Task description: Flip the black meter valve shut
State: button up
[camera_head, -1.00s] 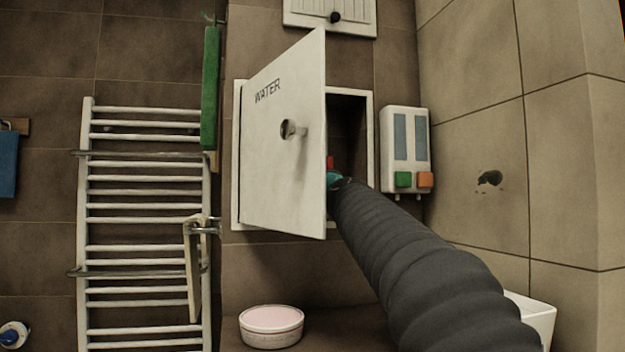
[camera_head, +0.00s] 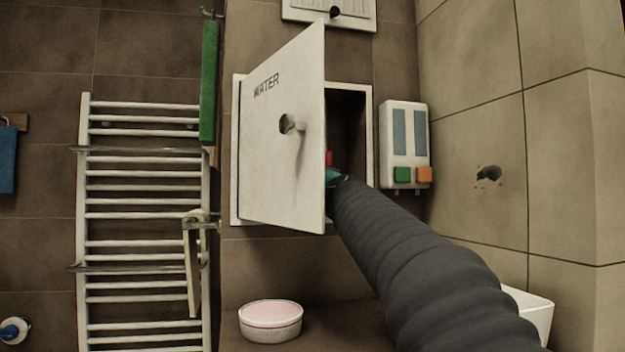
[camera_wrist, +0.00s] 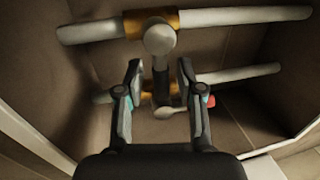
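The open cabinet door marked WATER (camera_head: 262,165) hides most of the cabinet inside and my gripper in the head view. A bit of teal by the door edge and a small red part (camera_head: 329,158) show there. In the wrist view my gripper (camera_wrist: 157,72) is open, fingers apart. A grey round knob (camera_wrist: 160,39) on a brass fitting of the upper pipe (camera_wrist: 230,16) lies just beyond the fingertips. A dark upright part (camera_wrist: 160,84) shows between the fingers, with a pale lever (camera_wrist: 170,112) and a red part (camera_wrist: 207,100) lower down. I cannot tell which is the black meter valve.
The cabinet frame (camera_head: 368,130) and walls close in around my arm. A white dispenser (camera_head: 404,145) is right of the cabinet. A towel rack (camera_head: 145,217) stands left, and a pink-topped round tub (camera_head: 270,320) sits below. A second pipe (camera_wrist: 235,75) crosses lower in the cabinet.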

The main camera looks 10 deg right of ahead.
jog(key=s+f, duration=0.1)
jog(key=s, duration=0.6)
jog(key=shift+s+f, duration=0.2)
jog(key=shift+f, duration=0.05)
jog(key=shift+d, duration=0.2)
dwell(0.4)
